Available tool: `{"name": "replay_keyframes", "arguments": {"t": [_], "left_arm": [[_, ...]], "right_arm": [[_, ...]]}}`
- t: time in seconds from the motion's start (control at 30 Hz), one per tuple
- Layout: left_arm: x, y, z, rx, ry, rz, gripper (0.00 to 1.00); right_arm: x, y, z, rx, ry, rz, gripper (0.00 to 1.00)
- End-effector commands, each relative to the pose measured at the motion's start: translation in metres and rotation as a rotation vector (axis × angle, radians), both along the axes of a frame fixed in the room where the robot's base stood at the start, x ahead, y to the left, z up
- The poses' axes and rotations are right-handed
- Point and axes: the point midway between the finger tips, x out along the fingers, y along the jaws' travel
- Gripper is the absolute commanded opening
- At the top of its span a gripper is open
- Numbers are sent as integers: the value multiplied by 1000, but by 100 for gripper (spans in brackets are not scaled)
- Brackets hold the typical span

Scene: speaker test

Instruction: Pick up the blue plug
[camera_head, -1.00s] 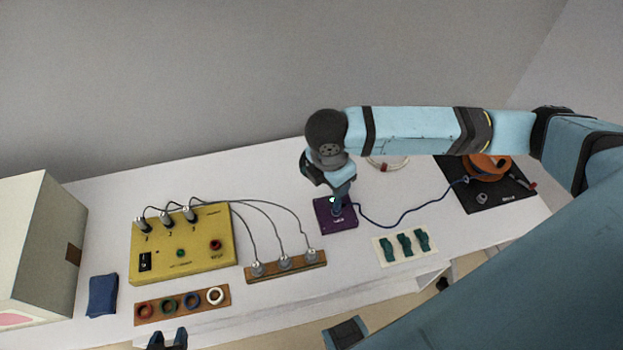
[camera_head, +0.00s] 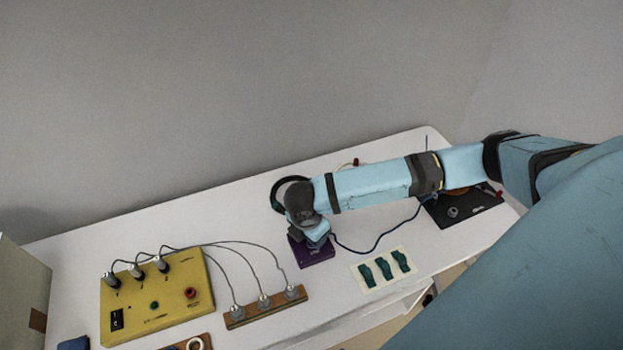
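A blue cable (camera_head: 382,240) runs from the dark mat at the right to the purple box (camera_head: 314,256). The blue plug cannot be made out; the cable's box-side end is hidden by my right gripper (camera_head: 318,240). That gripper points down at the purple box, low over or touching it. Its fingertips are mostly covered by my own wrist, so I cannot see whether they are open or hold anything. My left gripper is not in view.
A yellow panel (camera_head: 188,303) with grey plugs is at the left, wired to a brown strip (camera_head: 262,313). A white card (camera_head: 365,280) with green pieces lies right of the box. A dark ring (camera_head: 276,194) stands behind my wrist. A black mat (camera_head: 462,214) is at the right.

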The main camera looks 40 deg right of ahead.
Motion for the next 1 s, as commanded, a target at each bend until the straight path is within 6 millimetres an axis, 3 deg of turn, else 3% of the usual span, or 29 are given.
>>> {"name": "replay_keyframes", "arguments": {"t": [0.33,0.53,0.57,1.0], "left_arm": [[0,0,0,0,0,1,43],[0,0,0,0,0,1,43],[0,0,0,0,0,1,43],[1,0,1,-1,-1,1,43]], "right_arm": [[0,-1,-9,0,0,1,48],[0,-1,-9,0,0,0,2],[0,-1,-9,0,0,0,0],[1,-2,1,0,-2,-1,0]]}}
